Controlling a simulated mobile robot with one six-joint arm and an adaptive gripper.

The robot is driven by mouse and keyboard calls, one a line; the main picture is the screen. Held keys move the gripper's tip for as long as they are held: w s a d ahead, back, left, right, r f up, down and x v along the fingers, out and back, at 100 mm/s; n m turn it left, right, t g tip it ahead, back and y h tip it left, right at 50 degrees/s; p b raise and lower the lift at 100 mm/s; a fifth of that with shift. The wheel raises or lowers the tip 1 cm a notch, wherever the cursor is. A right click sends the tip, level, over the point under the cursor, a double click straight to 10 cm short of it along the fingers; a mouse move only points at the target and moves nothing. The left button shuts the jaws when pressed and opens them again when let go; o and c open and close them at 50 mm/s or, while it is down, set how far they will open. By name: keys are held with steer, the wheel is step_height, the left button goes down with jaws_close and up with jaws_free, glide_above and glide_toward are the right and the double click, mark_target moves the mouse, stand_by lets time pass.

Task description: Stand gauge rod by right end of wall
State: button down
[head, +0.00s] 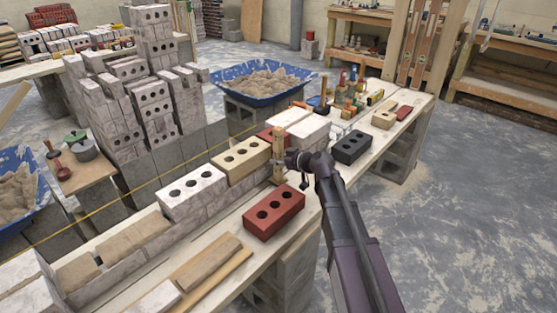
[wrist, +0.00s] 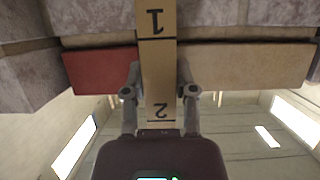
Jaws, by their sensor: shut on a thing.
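The gauge rod (head: 279,145) is a pale wooden stick, upright against or close to the near side of the wall. My gripper (head: 296,160) is shut on it. In the wrist view the rod (wrist: 157,60) shows upside-down marks 1 and 2 between the two fingers of my gripper (wrist: 160,92). The wall (head: 205,215) runs from lower left to upper right. A cream brick (head: 240,160) lies on it left of the rod; a red brick (head: 268,136) and white bricks (head: 308,130) are behind and right. I cannot tell whether the rod's foot touches the plank.
A loose red three-hole brick (head: 273,212) lies on the plank just in front of the rod. A dark brick (head: 352,147) and several tools stand further right. A blue mortar tub (head: 228,73) is behind the wall. The floor at right is clear.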

steer(key=shift+f+b, duration=0.3)
stand_by(0.4)
steer(key=shift+c, duration=1.7)
jaws_free()
steer(key=shift+r, duration=0.1)
